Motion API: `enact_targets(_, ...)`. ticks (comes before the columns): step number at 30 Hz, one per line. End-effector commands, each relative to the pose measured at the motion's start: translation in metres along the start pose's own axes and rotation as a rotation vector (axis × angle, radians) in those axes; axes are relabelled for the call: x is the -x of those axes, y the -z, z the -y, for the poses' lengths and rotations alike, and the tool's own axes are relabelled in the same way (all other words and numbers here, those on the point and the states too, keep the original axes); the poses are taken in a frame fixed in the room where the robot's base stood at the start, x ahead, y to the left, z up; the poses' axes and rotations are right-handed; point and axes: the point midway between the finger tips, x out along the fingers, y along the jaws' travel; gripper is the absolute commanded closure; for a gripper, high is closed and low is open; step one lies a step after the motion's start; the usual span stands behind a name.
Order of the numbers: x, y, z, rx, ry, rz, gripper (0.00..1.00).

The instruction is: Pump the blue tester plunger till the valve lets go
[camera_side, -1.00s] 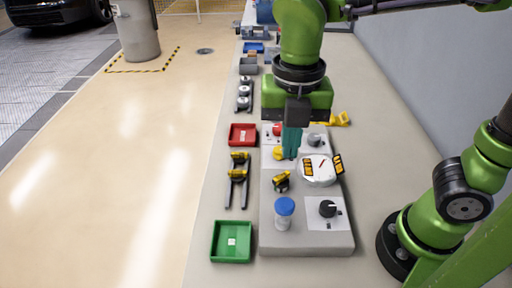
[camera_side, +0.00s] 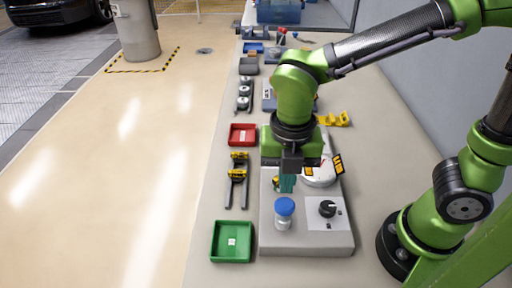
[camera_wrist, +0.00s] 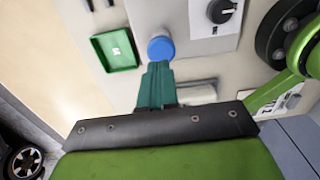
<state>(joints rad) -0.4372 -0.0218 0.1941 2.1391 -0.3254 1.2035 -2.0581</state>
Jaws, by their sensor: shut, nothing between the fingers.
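The blue tester plunger (camera_side: 284,206) caps a clear cylinder standing upright on the near part of the grey panel (camera_side: 308,243). In the wrist view the round blue top (camera_wrist: 161,48) lies just beyond my fingertips. My gripper (camera_side: 287,184) has teal fingers, shut and empty, pointing down behind the plunger in the side view. In the wrist view the fingers (camera_wrist: 158,68) appear close to the blue top; I cannot tell whether they touch it. A white round gauge (camera_side: 320,176) is partly hidden by my gripper. No valve can be made out clearly.
A black knob (camera_side: 327,208) sits right of the plunger. A green tray (camera_side: 232,241) and a red tray (camera_side: 243,134) lie left of the panel. A rack with yellow-black clips (camera_side: 238,172) stands between them. Further parts sit at the back.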

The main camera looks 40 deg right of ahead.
Motion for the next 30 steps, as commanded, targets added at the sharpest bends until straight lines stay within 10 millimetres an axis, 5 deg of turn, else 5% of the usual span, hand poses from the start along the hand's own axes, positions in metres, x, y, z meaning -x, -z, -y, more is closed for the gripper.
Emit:
enact_targets(6,-0.032,0.000,0.000,0.001,0.003,-0.001,1.00)
enact_targets(21,-0.041,0.000,0.000,0.001,0.000,0.001,1.00)
enact_targets(30,-0.070,0.000,0.000,-0.001,0.002,0.000,1.00)
